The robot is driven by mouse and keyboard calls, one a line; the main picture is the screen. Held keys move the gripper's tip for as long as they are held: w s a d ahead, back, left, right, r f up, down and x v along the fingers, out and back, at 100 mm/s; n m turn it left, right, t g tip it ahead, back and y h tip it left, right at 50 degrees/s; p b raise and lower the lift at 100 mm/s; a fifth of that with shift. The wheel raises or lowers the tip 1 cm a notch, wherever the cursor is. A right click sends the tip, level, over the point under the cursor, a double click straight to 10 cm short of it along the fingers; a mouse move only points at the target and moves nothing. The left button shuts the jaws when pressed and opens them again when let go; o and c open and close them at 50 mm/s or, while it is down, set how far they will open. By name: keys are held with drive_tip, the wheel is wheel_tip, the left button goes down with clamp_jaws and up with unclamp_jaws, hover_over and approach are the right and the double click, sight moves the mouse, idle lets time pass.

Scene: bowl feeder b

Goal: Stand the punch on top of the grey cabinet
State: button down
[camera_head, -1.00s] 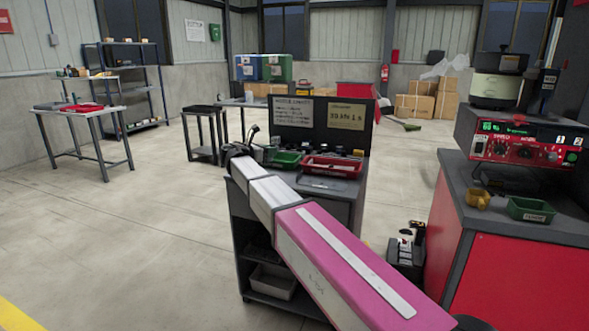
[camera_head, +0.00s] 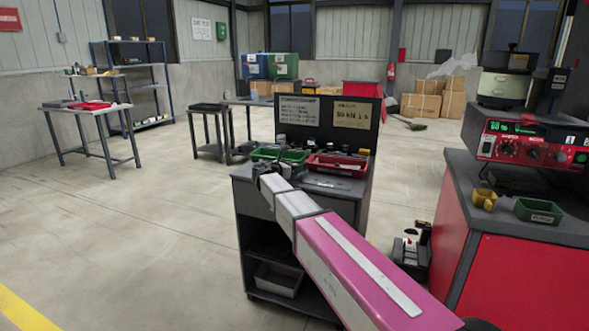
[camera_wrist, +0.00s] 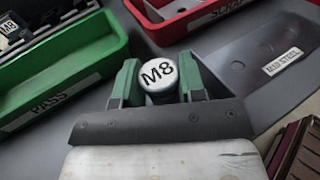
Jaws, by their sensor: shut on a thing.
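My gripper (camera_wrist: 158,85) is shut on the punch (camera_wrist: 159,72), whose round white end reads M8. Its green fingers sit on either side of the punch in the wrist view. The punch's lower part is hidden, so I cannot tell whether it touches the surface below. In the head view my gripper (camera_head: 268,170) is at the front left of the top of the grey cabinet (camera_head: 338,206), and the punch cannot be made out there. The cabinet has a dark backboard with notices and an open lower shelf.
On the cabinet top are a green PASS tray (camera_wrist: 60,82), a red SCRAP tray (camera_wrist: 185,20) and a grey plate labelled MILD STEEL (camera_wrist: 262,55). Bare grey top shows between them. A red cabinet (camera_head: 510,265) with a machine stands to the right. Open floor lies left.

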drive_tip(key=c, duration=0.7)
unclamp_jaws()
drive_tip(key=shift+f, duration=0.1)
drive_tip(key=v, duration=1.2)
drive_tip(key=shift+s, duration=0.1)
